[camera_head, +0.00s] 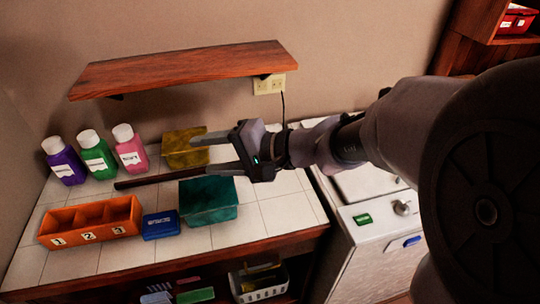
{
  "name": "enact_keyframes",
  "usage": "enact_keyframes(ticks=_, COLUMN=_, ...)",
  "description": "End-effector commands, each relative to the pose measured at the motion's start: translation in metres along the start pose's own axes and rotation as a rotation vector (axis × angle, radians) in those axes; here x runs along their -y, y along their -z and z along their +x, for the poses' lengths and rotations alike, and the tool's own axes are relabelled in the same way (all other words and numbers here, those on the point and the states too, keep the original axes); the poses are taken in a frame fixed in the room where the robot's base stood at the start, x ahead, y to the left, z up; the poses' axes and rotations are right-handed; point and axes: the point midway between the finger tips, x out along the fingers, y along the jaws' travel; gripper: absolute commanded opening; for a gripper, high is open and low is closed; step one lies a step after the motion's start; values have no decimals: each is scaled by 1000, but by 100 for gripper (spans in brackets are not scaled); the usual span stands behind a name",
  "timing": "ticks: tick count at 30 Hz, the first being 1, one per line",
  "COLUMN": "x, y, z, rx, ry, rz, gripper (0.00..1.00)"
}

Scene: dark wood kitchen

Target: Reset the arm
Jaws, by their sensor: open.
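My gripper (210,154) is in the middle of the head view, at the end of my arm coming in from the right. Its two fingers point left and are spread apart, with nothing seen between them. It is over the tiled counter, in front of a yellow box (184,157) and behind a teal box (208,205) in the picture. How high it is above the counter is hard to tell. The arm hides part of the counter's right side.
Purple (64,163), green (97,155) and pink (129,152) bottles stand at the back left. A dark rod (150,180), an orange numbered tray (92,222) and a blue box (161,226) lie nearer. A wooden shelf (180,70) hangs above. A white appliance (375,235) stands at the right.

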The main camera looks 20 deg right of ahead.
Motion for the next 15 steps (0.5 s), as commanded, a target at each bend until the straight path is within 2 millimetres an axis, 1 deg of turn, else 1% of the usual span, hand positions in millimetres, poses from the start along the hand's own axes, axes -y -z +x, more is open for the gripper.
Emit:
enact_keyframes(ticks=1, x=0, y=-4, z=-1, rx=6, ry=-11, rz=-7, gripper=53)
enact_keyframes(ticks=7, x=-3, y=-13, z=-3, rx=22, ry=-38, rz=-15, gripper=53)
enact_keyframes(ticks=8, x=-4, y=-20, z=-5, rx=32, ry=-57, rz=-24, gripper=53)
enact_keyframes(ticks=9, x=-8, y=-37, z=-11, rx=54, ry=-108, rz=-45, gripper=53)
enact_keyframes(ticks=11, x=-23, y=-72, z=-28, rx=85, ry=-243, rz=-103, gripper=53)
enact_keyframes(ticks=12, x=-39, y=-93, z=-46, rx=84, ry=-358, rz=-154, gripper=53)
enact_keyframes(ticks=13, x=-52, y=-104, z=-61, rx=68, ry=-442, rz=-194, gripper=53)
enact_keyframes(ticks=14, x=-64, y=-110, z=-76, rx=40, ry=-518, rz=-231, gripper=53)
enact_keyframes(ticks=15, x=-77, y=-114, z=-96, rx=-9, ry=-607, rz=-282, gripper=53)
